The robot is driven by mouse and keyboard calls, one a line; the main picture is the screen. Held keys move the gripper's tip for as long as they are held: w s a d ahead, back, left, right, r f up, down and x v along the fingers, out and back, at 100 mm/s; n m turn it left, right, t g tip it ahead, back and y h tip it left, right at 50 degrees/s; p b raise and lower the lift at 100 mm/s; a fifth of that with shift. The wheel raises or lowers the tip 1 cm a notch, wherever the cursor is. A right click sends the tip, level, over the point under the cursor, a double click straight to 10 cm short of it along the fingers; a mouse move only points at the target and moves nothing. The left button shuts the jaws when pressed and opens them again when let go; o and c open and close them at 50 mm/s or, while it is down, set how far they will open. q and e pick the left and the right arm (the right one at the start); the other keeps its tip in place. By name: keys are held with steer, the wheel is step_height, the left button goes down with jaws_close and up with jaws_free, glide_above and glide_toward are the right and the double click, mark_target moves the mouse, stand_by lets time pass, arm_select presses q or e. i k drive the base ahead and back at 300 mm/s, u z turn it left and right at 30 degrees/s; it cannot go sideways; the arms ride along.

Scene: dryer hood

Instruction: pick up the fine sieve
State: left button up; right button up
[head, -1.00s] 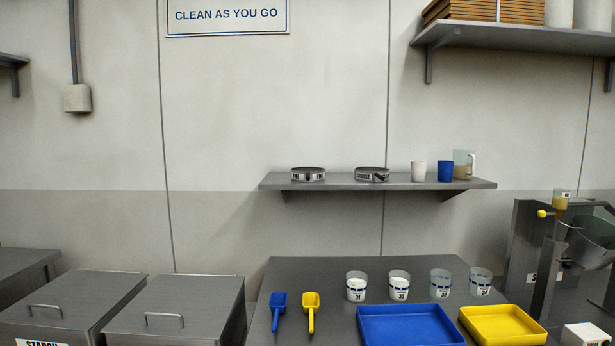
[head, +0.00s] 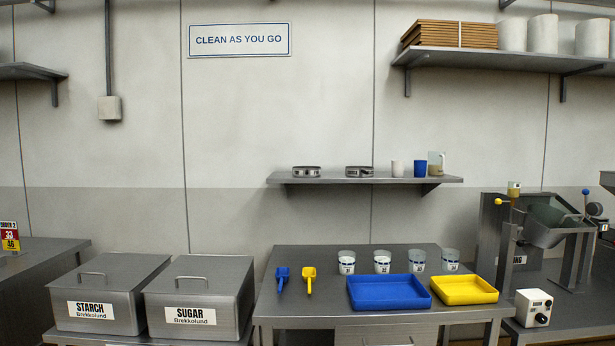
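Two round metal sieves stand on the wall shelf (head: 400,180): a left sieve (head: 306,172) and a right sieve (head: 359,172). Each has a pale label on its rim, too small to read, so I cannot tell which one is the fine sieve. Nothing touches either sieve from above, and they stand apart from each other. Neither of my grippers shows in the head view.
Below, a steel table (head: 320,310) holds scoops, several labelled cups, a blue tray (head: 389,292) and a yellow tray (head: 465,290). Starch and sugar bins (head: 199,295) stand left, a machine (head: 545,225) right.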

mark_target(304, 171)
steer(key=z, duration=0.2)
steer(key=k, duration=0.25)
steer(key=u, duration=1)
steer(key=i, duration=1.85)
steer(key=z, duration=0.8)
